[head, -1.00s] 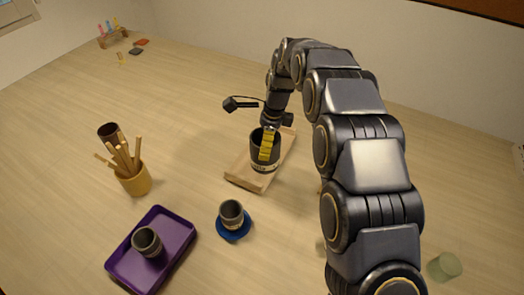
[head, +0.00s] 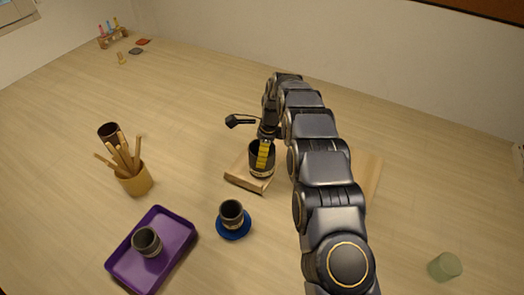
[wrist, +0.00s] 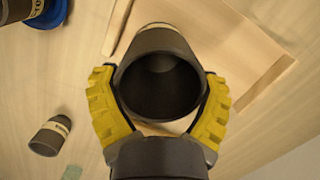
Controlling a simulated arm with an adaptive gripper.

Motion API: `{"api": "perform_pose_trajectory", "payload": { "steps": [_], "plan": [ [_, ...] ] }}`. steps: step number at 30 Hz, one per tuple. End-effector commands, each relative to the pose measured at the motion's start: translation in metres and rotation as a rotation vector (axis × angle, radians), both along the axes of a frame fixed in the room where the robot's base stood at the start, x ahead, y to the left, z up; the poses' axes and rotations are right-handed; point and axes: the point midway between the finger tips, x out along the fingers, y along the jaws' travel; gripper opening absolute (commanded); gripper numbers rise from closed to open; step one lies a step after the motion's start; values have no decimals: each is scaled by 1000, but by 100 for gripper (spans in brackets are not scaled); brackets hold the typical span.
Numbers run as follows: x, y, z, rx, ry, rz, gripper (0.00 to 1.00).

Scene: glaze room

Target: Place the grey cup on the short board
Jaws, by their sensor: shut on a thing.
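My gripper (head: 262,152) is shut on a dark grey cup (head: 257,165) with a pale band near its base. In the wrist view the yellow fingers grip the cup (wrist: 160,75) on both sides, its open mouth facing the camera. The cup looks upright over a light wooden board (head: 236,180); whether its base touches the board, I cannot tell. The board also shows under the cup in the wrist view (wrist: 235,45). A second wooden board (head: 371,170) lies to the right, mostly hidden by my arm, so I cannot compare their lengths.
A similar cup (head: 231,213) stands on a blue saucer (head: 235,235), another (head: 147,240) on a purple tray (head: 178,232). A tool pot (head: 136,184) and dark brown cup (head: 108,131) are left. Another grey cup (wrist: 50,136) shows in the wrist view.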

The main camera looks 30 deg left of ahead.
Motion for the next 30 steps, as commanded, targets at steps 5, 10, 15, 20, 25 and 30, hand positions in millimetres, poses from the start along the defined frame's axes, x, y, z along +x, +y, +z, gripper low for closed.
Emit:
{"api": "perform_pose_trajectory", "payload": {
  "steps": [5,10,15,20,25,30],
  "plan": [
    [0,0,-2,0,0,0,45],
    [0,0,-3,0,1,0,100],
    [0,0,-3,0,1,0,100],
    [1,-1,8,0,0,-1,100],
    [3,-6,40,2,-2,0,100],
    [5,-12,76,-1,-1,0,100]
  ]
}}
